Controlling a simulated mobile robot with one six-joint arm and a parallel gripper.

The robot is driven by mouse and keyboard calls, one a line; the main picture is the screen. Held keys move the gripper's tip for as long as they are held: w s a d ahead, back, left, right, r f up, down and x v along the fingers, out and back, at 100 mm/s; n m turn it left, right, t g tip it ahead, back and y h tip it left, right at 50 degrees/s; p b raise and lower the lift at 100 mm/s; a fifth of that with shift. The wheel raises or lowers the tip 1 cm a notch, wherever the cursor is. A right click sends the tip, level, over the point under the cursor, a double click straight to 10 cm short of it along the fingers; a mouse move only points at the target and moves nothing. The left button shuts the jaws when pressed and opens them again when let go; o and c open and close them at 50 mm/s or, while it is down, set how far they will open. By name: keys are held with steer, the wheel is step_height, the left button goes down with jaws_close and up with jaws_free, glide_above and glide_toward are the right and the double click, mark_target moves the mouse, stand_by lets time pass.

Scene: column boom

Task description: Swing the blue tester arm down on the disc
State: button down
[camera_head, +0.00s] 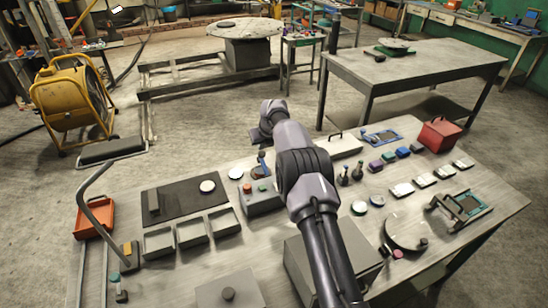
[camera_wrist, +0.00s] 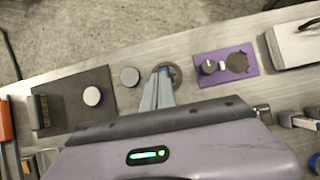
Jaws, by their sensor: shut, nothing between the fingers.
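My gripper (camera_head: 262,158) points down near the far edge of the table. In the wrist view its blue-grey fingers (camera_wrist: 160,88) are together with nothing held. Their tips are over or beside a dark round piece (camera_wrist: 174,72); I cannot tell whether they touch it. A pale disc (camera_head: 235,173) lies left of my gripper, also in the wrist view (camera_wrist: 129,77). Another pale disc (camera_head: 207,186) lies on the dark mat. Which disc is meant is unclear.
A purple plate (camera_wrist: 245,54) with a knob and dark disc lies right of my fingers. A white box with a handle (camera_head: 340,146), small levers (camera_head: 357,170), a red box (camera_head: 440,134) and grey trays (camera_head: 192,231) crowd the table. My arm hides its middle.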

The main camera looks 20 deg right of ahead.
steer(key=p+v, duration=0.1)
steer(key=v, duration=1.5)
steer(key=shift+s+r, duration=0.2)
steer(key=shift+s, duration=0.05)
steer(key=shift+a, duration=0.1)
steer(key=s+a+r+n+b, duration=0.2)
steer(key=s+a+n+b, duration=0.15)
steer(key=s+n, duration=0.35)
steer(key=s+a+r+n+y+b, duration=0.1)
steer(key=s+a+r+n+b, duration=0.2)
steer(key=s, duration=0.6)
steer(key=s+a+r+n+b, duration=0.2)
steer(key=s+a+n, duration=0.3)
steer(key=s+n, duration=0.25)
steer(key=s+a+f+n+b, duration=0.1)
steer(key=s+f+n, duration=0.2)
steer(key=s, duration=0.4)
steer(key=s+a+f+n+b, duration=0.1)
steer(key=s+a+f+n, duration=0.1)
steer(key=s+n, duration=0.4)
steer(key=s+a+f+n+b, duration=0.1)
steer(key=s+f+n, duration=0.3)
steer(key=s, duration=0.5)
steer(key=shift+a+f+n+y+b, duration=0.3)
steer(key=shift+a+n+y+b, duration=0.1)
steer(key=shift+n+b, duration=0.15)
